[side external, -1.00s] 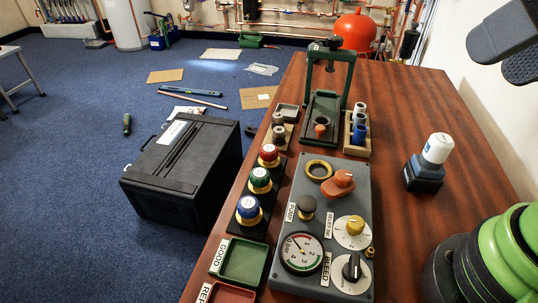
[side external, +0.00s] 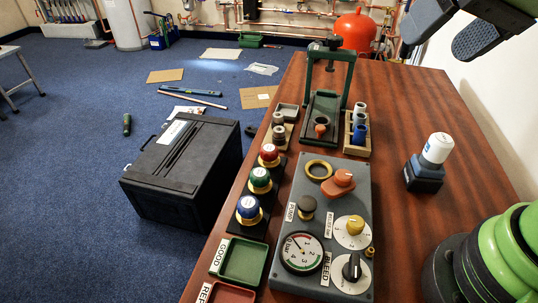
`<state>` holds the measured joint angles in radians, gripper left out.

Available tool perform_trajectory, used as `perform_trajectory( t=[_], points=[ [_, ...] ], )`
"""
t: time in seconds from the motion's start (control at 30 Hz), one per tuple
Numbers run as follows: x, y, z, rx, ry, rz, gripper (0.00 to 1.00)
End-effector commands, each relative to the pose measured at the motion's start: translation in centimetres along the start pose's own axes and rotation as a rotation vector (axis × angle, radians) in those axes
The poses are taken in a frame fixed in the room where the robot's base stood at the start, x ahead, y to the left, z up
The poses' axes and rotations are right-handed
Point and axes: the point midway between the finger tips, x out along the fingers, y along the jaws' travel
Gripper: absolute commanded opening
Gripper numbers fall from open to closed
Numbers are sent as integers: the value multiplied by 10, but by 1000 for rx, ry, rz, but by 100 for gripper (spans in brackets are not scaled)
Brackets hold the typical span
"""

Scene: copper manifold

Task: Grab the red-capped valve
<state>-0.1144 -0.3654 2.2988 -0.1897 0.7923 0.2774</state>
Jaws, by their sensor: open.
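The red-capped valve (side external: 269,152) stands upright in a dark rack (side external: 263,222) along the left side of the wooden bench. It is the farthest of three capped valves there, ahead of a green-capped one (side external: 260,178) and a blue-capped one (side external: 248,208). My gripper (side external: 452,32) is at the top right of the view, high above the bench and well right of the red-capped valve. Its two dark finger pads are apart with nothing between them.
A grey control panel (side external: 288,275) with knobs and a gauge lies right of the rack. A green press (side external: 342,72) stands behind it. A GOOD tray (side external: 243,262) is in front. A white-topped item (side external: 437,150) stands at right. Bare bench (side external: 430,105) lies between.

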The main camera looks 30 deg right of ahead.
Motion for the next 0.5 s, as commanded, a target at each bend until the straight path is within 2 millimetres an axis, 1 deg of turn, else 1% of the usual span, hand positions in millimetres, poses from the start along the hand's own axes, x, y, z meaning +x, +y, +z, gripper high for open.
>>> perform_trajectory(
  t=[0.03, 0.1, 0.17, 0.2, 0.27, 0.3, 0.37, 0.4, 0.47, 0.5],
  points=[
    [16, -8, -10, -13, -21, 29, 80],
    [37, -19, -23, -27, -31, 64, 80],
    [58, -29, -32, -41, -38, 90, 80],
    [73, -36, -36, -52, -42, 106, 80],
    [97, -47, -40, -71, -48, 126, 80],
    [114, -54, -41, -84, -52, 138, 80],
    [140, -66, -40, -105, -57, 152, 80],
    [158, -73, -38, -122, -61, 160, 80],
    [184, -83, -32, -144, -66, 167, 80],
    [200, -89, -26, -159, -70, 171, 80]
  ],
)
